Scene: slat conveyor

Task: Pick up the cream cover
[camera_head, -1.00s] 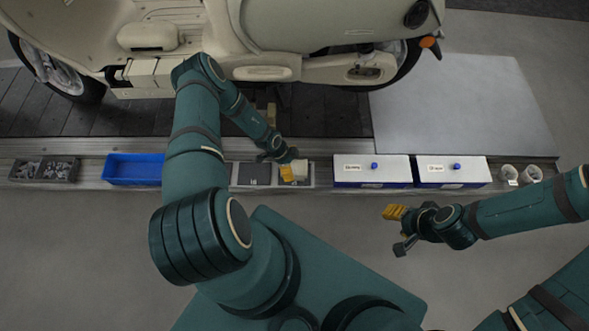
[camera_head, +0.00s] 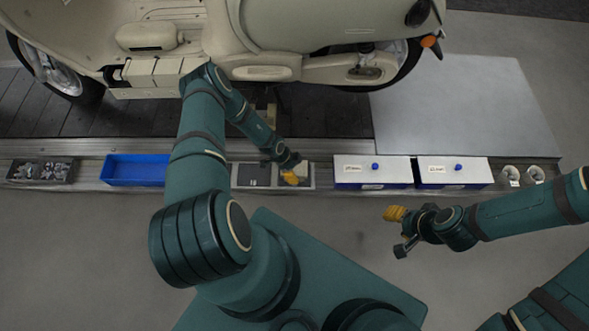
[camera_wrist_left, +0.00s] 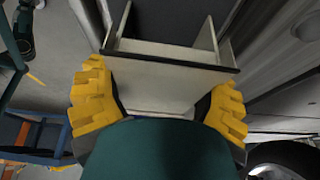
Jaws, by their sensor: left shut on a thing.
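My left gripper (camera_head: 290,176) is over the right part of the grey two-compartment holder (camera_head: 234,177) on the ledge.
A blue bin (camera_head: 136,168) and a dark bin of small metal parts (camera_head: 40,170) stand left on the ledge. Two white-lidded boxes (camera_head: 345,163) (camera_head: 440,162) and white cups (camera_head: 511,174) stand right. A cream scooter (camera_head: 150,35) stands behind on the slats.

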